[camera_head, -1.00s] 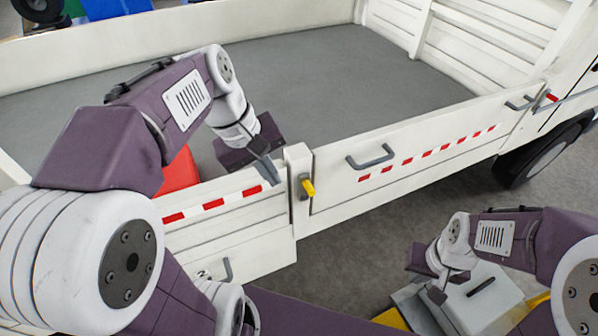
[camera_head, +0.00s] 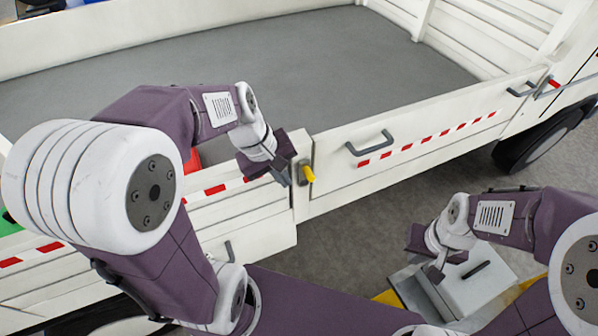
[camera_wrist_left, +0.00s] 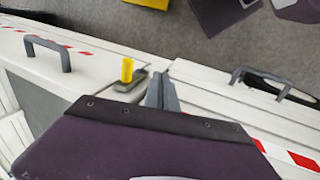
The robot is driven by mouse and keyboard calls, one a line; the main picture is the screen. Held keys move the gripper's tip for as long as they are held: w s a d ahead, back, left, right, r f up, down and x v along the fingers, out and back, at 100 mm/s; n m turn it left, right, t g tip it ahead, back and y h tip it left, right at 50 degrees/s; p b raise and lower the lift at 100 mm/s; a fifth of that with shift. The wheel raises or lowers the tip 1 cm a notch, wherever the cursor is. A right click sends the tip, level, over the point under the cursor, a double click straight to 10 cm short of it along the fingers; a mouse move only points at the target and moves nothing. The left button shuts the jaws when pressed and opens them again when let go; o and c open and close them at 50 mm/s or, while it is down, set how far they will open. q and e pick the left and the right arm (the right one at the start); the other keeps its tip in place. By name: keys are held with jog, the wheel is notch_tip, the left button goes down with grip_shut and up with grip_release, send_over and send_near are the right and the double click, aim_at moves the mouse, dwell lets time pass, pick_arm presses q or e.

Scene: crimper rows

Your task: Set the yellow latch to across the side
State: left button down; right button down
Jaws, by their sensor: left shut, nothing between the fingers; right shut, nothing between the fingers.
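The yellow latch (camera_head: 308,173) sits on a grey plate at the post where two white side panels meet. Its yellow handle sticks outward from the panel, tilted slightly down in the head view. In the left wrist view the latch (camera_wrist_left: 127,69) stands left of the fingers on its dark plate. My left gripper (camera_head: 284,178) is shut and empty, just left of the latch and apart from it. Its shut fingers also show in the left wrist view (camera_wrist_left: 162,92). My right gripper (camera_head: 436,273) is shut and empty, low at the right, far from the latch.
The white side panel (camera_head: 420,150) with a grey handle (camera_head: 371,144) and red-white stripes runs to the right. The truck's grey bed (camera_head: 330,80) lies behind it. A light grey box (camera_head: 478,285) stands under my right arm. Grey floor in front of the panel is open.

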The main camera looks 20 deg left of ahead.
aim_at(299, 174)
pick_arm(q)
jog(key=w+d+p, duration=0.1)
jog(key=w+d, duration=0.1)
jog(key=d, duration=0.1)
jog(key=shift+w+f+p, duration=0.3)
jog(key=shift+f+p, duration=0.05)
